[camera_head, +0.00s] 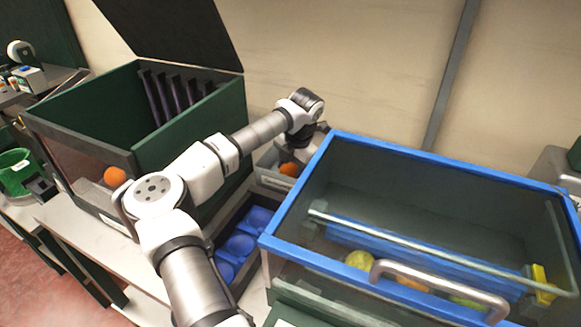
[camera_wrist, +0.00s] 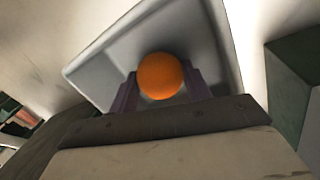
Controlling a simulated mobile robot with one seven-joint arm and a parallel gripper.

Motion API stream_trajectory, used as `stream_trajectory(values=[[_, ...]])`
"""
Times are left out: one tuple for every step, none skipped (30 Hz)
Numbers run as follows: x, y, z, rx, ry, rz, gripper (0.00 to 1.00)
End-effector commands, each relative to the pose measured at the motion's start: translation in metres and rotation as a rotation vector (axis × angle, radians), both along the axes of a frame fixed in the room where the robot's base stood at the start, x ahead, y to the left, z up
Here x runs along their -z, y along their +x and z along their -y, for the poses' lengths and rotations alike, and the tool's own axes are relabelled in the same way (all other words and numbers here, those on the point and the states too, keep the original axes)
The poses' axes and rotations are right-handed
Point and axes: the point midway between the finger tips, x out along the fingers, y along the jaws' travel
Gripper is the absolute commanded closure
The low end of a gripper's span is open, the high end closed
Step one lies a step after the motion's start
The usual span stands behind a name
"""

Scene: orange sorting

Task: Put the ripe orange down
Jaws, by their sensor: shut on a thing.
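A round orange fruit (camera_wrist: 161,76) sits between the two dark fingers of my gripper (camera_wrist: 162,92) in the wrist view. My gripper is shut on it. A light grey tray (camera_wrist: 100,72) lies behind the orange in that view. In the head view the held orange (camera_head: 290,169) shows low at the grey tray (camera_head: 272,180), beneath the end of my arm. My fingers are mostly hidden there. I cannot tell whether the orange touches the tray floor.
A second orange (camera_head: 114,177) is at the green-walled machine (camera_head: 85,110) on the left. A blue-framed clear box (camera_head: 290,210) with several fruits stands close on the right. A dark crate with blue cups (camera_head: 240,243) lies in front of the tray.

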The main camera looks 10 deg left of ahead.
Motion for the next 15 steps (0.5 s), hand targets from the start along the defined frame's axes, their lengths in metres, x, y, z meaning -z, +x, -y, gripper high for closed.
stream_trajectory(values=[[0.002,0.0,0.0,0.0,0.0,0.0,0.76],[0.0034,0.0001,-0.0001,0.0,0.0,0.0,0.76],[0.0027,0.0001,-0.0001,0.0,0.0,0.0,0.49],[0.0023,0.0001,-0.0001,0.0,0.0,0.0,0.45],[0.0022,0.0,-0.0001,0.0,0.0,0.0,0.41],[0.0022,0.0,-0.0001,0.0,0.0,-0.001,0.36],[0.0023,0.0,0.0,0.0,0.0,0.0,0.32],[0.0023,0.0,0.0,0.0,0.0,0.0,0.3],[0.0023,0.0,0.0,0.0,0.0,0.0,0.3],[0.0022,0.0,0.0,0.0,0.0,0.0,0.3],[0.0022,0.0,0.0,0.0,0.0,0.0,0.3],[0.0022,0.0,0.0,0.0,0.0,0.0,0.3],[0.0022,0.0,0.0,0.0,0.0,0.0,0.3],[0.0022,0.0001,0.0001,0.0,0.0,0.0,0.3],[0.0018,0.0001,0.0,0.0,0.0,0.0,0.3]])
